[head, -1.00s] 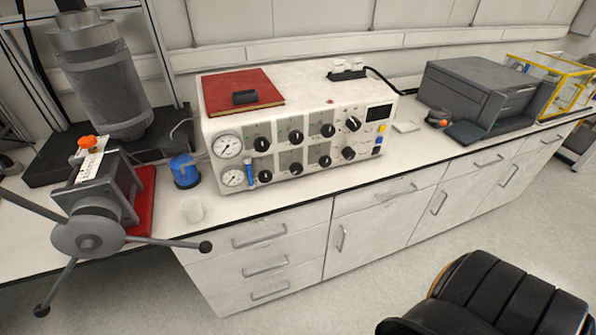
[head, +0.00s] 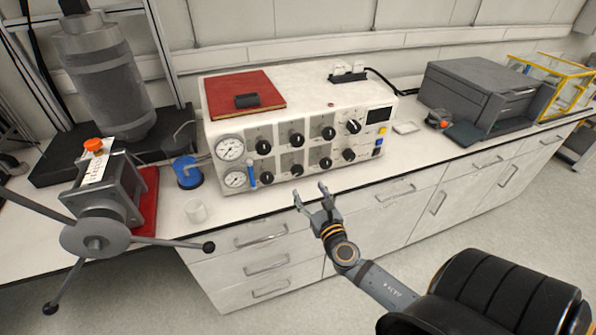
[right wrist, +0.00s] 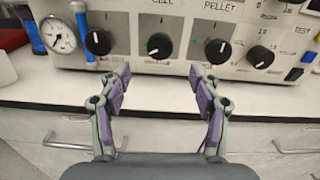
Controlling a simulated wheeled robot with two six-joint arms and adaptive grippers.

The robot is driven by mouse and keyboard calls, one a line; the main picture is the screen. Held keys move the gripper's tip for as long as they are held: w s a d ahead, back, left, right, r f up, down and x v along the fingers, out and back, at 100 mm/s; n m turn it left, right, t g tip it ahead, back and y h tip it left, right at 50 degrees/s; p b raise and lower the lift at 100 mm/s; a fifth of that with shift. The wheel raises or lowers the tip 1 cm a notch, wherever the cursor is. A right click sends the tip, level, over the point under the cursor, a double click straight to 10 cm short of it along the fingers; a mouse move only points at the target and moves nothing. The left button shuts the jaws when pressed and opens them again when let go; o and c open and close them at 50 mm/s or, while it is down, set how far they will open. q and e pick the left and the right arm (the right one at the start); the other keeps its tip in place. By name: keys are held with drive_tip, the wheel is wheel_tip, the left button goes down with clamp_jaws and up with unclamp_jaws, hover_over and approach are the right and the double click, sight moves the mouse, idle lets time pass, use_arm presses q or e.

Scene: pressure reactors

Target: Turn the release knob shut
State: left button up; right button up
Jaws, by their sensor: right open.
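The white control unit (head: 235,120) has two rows of black knobs on its front. I cannot read which one is the release knob. My right gripper (head: 311,193) is open and empty, in front of the unit's lower edge. In the right wrist view its spread fingers (right wrist: 160,80) are below and to either side of the second knob, apart from it. My left gripper is out of view.
A spoked handwheel (head: 93,240) and a white cup (head: 196,211) are at the left. Two gauges (head: 230,149) and a blue tube (head: 251,174) are at the unit's left end. The bench strip before the unit is clear. A black seat (head: 500,290) is lower right.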

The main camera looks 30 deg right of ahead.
sight(298, 173)
drive_tip(key=p+x, duration=0.1)
drive_tip(key=x, duration=0.9)
drive_tip(key=shift+w+d, duration=0.1)
drive_tip(key=shift+w, duration=0.05)
drive_tip(key=shift+c, duration=0.2)
drive_tip(key=c, duration=1.1)
drive_tip(key=shift+f, duration=0.1)
